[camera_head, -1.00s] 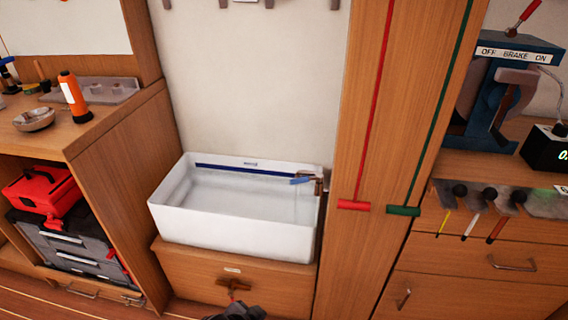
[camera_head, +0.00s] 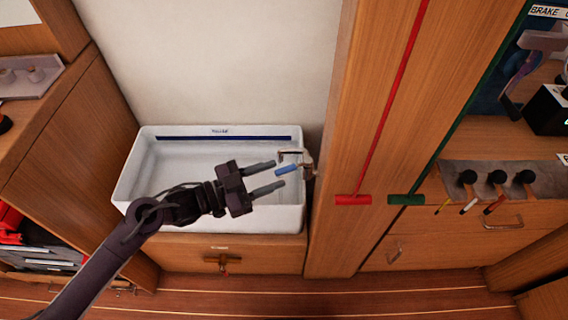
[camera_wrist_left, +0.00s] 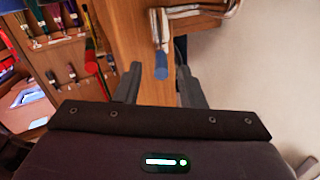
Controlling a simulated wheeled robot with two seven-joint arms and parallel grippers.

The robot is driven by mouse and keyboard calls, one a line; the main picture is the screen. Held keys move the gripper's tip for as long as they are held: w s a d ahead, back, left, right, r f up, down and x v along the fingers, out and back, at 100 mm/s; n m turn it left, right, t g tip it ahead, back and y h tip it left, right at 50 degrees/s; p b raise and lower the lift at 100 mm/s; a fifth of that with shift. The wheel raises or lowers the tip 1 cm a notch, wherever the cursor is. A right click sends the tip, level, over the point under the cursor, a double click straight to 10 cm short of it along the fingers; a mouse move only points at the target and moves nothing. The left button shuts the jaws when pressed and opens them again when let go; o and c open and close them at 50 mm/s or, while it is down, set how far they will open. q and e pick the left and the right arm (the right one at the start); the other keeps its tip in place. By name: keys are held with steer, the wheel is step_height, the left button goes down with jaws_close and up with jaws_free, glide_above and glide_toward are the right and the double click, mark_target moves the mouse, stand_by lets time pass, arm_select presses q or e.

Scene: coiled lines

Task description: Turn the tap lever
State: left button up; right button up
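The tap lever (camera_head: 286,170) has a blue grip and sits on the metal tap (camera_head: 300,157) at the right end of the white sink (camera_head: 140,190). My left gripper (camera_head: 268,176) is over the sink, its two fingers apart and pointing right toward the lever. The lever's blue end lies near the fingertips, roughly in line with the gap. In the left wrist view the blue lever (camera_wrist_left: 161,66) shows between and just beyond the open fingers (camera_wrist_left: 160,88); I see no contact. My right gripper is not in view.
A wooden post with a red handle (camera_head: 353,200) and a green handle (camera_head: 406,199) on lines stands right of the sink. Below the sink is a drawer front with a brown knob (camera_head: 222,260). A bracket with black knobs (camera_head: 497,177) is further right.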

mark_target(292, 168)
arm_select(q)
steer(key=shift+x, duration=2.15)
jaws_close()
